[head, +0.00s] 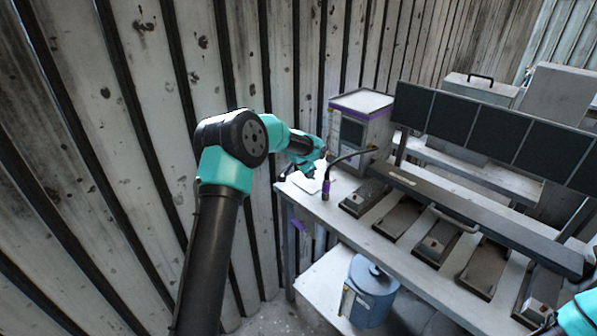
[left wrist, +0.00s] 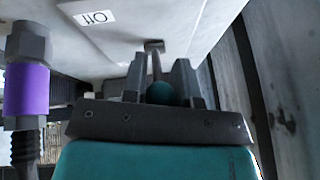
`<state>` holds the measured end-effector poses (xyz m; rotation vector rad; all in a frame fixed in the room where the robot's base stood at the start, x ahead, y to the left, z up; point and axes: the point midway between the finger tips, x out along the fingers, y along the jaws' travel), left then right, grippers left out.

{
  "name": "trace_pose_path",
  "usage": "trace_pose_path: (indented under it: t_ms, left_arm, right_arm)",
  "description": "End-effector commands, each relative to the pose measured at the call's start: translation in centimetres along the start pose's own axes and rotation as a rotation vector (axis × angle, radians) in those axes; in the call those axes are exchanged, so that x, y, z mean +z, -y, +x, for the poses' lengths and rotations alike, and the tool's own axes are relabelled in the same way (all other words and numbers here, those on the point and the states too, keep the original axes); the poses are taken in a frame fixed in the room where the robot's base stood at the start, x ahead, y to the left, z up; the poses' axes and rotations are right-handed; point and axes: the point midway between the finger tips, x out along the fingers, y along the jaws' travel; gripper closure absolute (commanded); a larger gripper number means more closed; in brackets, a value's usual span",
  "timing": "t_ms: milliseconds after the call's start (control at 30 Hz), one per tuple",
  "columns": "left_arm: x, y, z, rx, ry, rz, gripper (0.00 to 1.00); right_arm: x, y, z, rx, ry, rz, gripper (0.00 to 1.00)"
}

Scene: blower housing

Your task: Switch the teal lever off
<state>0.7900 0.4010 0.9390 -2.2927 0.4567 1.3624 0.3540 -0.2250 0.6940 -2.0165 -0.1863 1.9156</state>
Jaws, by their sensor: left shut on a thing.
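The teal lever (left wrist: 163,94) shows in the left wrist view as a round teal knob on a thin grey stem, which runs to a small mount on a pale panel. My left gripper (left wrist: 160,72) is shut on the knob, one finger on each side. An "Off" label (left wrist: 96,18) is on the panel to the upper left of the lever. In the head view my left gripper (head: 314,166) is at the left end of the bench, and the lever is hidden there. Part of my right arm shows at the lower right; its gripper is out of view.
A white box with a purple band (head: 361,106) stands behind the gripper. A purple-collared hose (head: 326,188) rises close beside it, also in the left wrist view (left wrist: 27,90). Several grey pedals (head: 438,242) lie along the bench to the right. A corrugated wall (head: 150,90) is at left.

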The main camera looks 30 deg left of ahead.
Motion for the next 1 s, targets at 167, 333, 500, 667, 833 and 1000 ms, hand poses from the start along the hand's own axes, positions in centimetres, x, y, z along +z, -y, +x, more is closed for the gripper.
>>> trace_pose_path:
  t_ms: [167, 333, 500, 667, 833, 1000]
  left_arm:
    - [0.1, 0.0, 0.0, 0.001, 0.002, -0.002, 0.72]
    - [0.1, 0.0, 0.0, 0.001, 0.002, -0.002, 0.55]
    - [0.1, 0.0, 0.0, 0.000, 0.001, -0.002, 0.48]
    - [0.1, 0.1, -0.1, 0.000, 0.001, -0.002, 0.48]
    - [0.0, 0.1, -0.9, -0.001, 0.000, -0.002, 0.48]
    - [0.0, 0.1, -3.1, -0.001, -0.001, -0.002, 0.48]
  right_arm:
    - [0.0, 0.0, 0.0, 0.000, 0.000, 0.000, 0.57]
    - [0.0, 0.0, 0.0, 0.000, 0.000, 0.000, 0.57]
    - [0.0, 0.0, 0.0, 0.000, 0.000, 0.000, 0.57]
    - [0.0, 0.0, 0.0, 0.000, 0.000, 0.000, 0.57]
    - [0.0, 0.0, 0.0, 0.000, 0.000, 0.000, 0.57]
    - [0.0, 0.0, 0.0, 0.000, 0.000, 0.000, 0.57]
